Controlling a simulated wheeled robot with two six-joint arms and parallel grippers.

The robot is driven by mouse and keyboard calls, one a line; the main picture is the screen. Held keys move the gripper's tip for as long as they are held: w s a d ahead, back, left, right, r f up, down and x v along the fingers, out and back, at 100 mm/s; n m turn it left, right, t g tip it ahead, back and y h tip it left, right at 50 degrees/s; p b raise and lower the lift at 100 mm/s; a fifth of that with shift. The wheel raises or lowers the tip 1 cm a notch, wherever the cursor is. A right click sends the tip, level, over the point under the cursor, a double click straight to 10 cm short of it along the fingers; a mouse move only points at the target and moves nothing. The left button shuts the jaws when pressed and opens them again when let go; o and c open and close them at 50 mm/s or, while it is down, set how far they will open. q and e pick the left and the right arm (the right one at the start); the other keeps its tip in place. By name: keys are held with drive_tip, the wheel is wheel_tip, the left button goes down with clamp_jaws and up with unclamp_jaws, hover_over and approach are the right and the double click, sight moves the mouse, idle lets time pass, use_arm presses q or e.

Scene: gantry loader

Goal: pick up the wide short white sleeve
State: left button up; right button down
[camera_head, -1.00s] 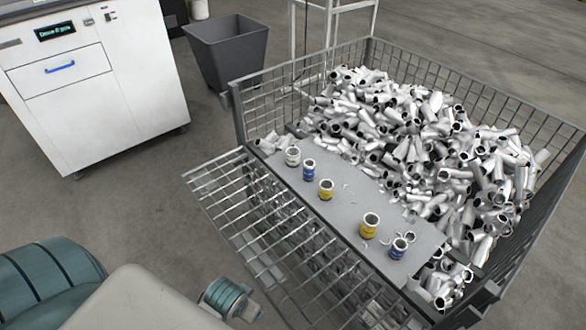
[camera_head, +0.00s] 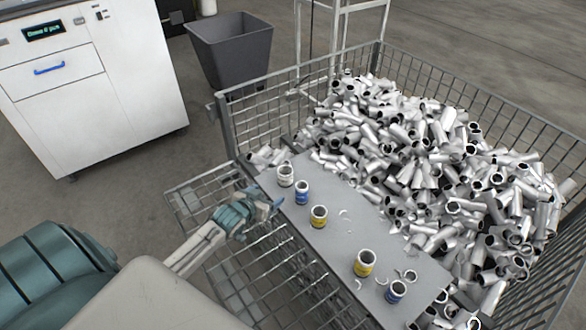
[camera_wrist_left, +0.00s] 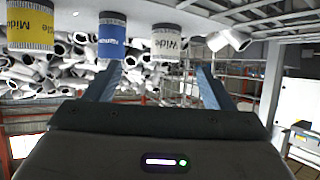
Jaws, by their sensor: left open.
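The white sleeve (camera_head: 285,177) stands upright at the far left end of a row on the grey plate. It also shows in the left wrist view (camera_wrist_left: 166,44), which appears upside down, with a "Wide" label. My left gripper (camera_head: 270,205) is open and empty, at the plate's near edge, just in front of the white sleeve and a blue sleeve (camera_head: 302,193). In the wrist view the white sleeve lies between the two finger lines, beyond the tips, and the blue sleeve (camera_wrist_left: 112,38) lies near the left finger. My right gripper is out of view.
Metal shavings lie nearby. Piled pipe pieces (camera_head: 430,150) fill the wire cage behind. A folded-down mesh panel (camera_head: 190,195) lies below my arm.

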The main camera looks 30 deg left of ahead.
sight(283, 173)
use_arm(q)
drive_tip(key=w, duration=0.1)
drive_tip(key=w+a, duration=0.1)
drive_tip(key=w+r, duration=0.1)
drive_tip(key=shift+w+a+t, duration=0.15)
drive_tip(key=shift+a+t, duration=0.15)
drive_tip(key=shift+t, duration=0.1)
drive_tip(key=x, duration=0.4)
drive_tip(key=shift+w+b, duration=0.1)
drive_tip(key=shift+b, duration=0.25)
drive_tip(key=x, duration=0.4)
drive_tip(key=shift+w, duration=0.3)
drive_tip(key=shift+w+f, duration=0.25)
drive_tip(key=shift+w, duration=0.15)
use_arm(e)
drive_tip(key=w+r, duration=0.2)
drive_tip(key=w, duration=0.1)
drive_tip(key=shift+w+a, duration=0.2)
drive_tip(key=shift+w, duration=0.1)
use_arm(q)
drive_tip(key=shift+r, duration=0.1)
drive_tip(key=c, duration=1.3)
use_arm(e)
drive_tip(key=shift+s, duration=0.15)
